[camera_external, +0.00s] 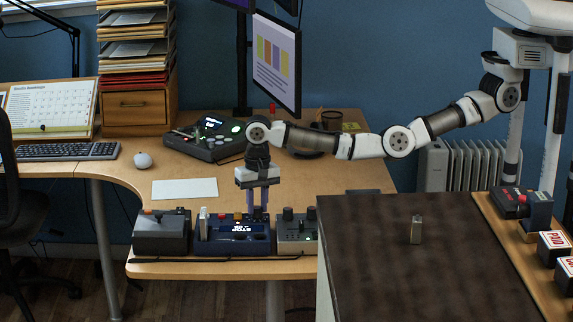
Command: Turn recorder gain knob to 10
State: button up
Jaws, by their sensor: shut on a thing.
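The dark blue recorder (205,243) stands near the front edge of the wooden desk, with a lit display in its face. My gripper (257,212) points straight down over the back right of the recorder, beside the display. Its fingers are shut on the gain knob, which is mostly hidden between them. The knob's scale and its pointer are too small and covered to read.
A dark grey box (161,235) stands left of the recorder and a grey knobbed unit (297,236) close on its right. A black console (205,140) sits behind. A dark-topped table (430,265) is at front right. A white sheet (184,189) lies on the desk.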

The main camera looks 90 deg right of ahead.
aim_at(259, 207)
jog(key=shift+r+m, duration=0.1)
jog(key=shift+m, duration=0.4)
jog(key=o, duration=1)
notch_tip(259, 207, up, 14)
jog(key=b, duration=0.3)
jog(key=shift+s, duration=0.15)
